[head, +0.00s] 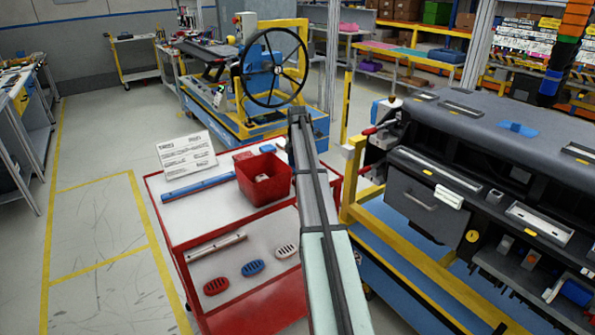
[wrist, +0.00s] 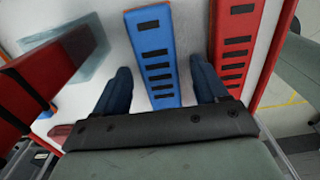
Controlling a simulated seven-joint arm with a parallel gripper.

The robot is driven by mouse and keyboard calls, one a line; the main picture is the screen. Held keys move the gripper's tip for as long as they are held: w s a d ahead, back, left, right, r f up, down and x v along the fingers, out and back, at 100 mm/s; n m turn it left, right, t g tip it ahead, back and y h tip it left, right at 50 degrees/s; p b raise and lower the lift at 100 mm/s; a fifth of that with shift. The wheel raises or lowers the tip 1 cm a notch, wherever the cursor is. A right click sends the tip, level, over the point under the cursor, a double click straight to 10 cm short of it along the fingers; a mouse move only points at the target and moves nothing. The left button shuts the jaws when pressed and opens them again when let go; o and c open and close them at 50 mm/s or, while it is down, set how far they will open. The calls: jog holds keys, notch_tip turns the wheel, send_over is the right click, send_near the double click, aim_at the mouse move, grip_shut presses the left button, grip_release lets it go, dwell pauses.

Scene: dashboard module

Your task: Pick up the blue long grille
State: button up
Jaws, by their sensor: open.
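The blue long grille (wrist: 149,39), a flat blue strip with several black slots, lies on a white surface in the wrist view. It runs from the top of the picture down between the two dark fingers of my gripper (wrist: 158,80). My gripper is open, with one finger on each side of the grille and a visible gap on both sides. The grille's near end is hidden behind the gripper body. In the head view my arm covers the gripper.
A red slotted grille (wrist: 242,33) lies close to the right finger. A red box-like part (wrist: 55,75) stands to the left. The head view shows a red cart (head: 170,235) with a red bin (head: 264,190), a long blue bar (head: 198,187) and a white sign (head: 186,156).

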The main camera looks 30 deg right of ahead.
jog(key=c, duration=1.2)
jog(key=shift+o, duration=0.2)
jog(key=shift+r, duration=0.1)
jog(key=shift+r, duration=0.35)
notch_tip(320, 180, up, 9)
jog(key=s+d+r+m, duration=0.4)
jog(key=d+r, duration=0.1)
jog(key=d, duration=0.4)
jog(key=s+d+r+m, duration=0.4)
jog(key=d+r, duration=0.1)
jog(key=d, duration=0.4)
jog(key=s+d+r+m, duration=0.3)
jog(key=s+d+r, duration=0.1)
jog(key=s+d, duration=0.4)
jog(key=s+d+r+m, duration=0.3)
jog(key=s+d+r, duration=0.2)
jog(key=s+d, duration=0.4)
jog(key=s+d+r+m, duration=0.4)
jog(key=s+d+r, duration=0.1)
jog(key=s+d, duration=0.3)
jog(key=shift+s+d+r, duration=0.25)
jog(key=shift+s, duration=0.5)
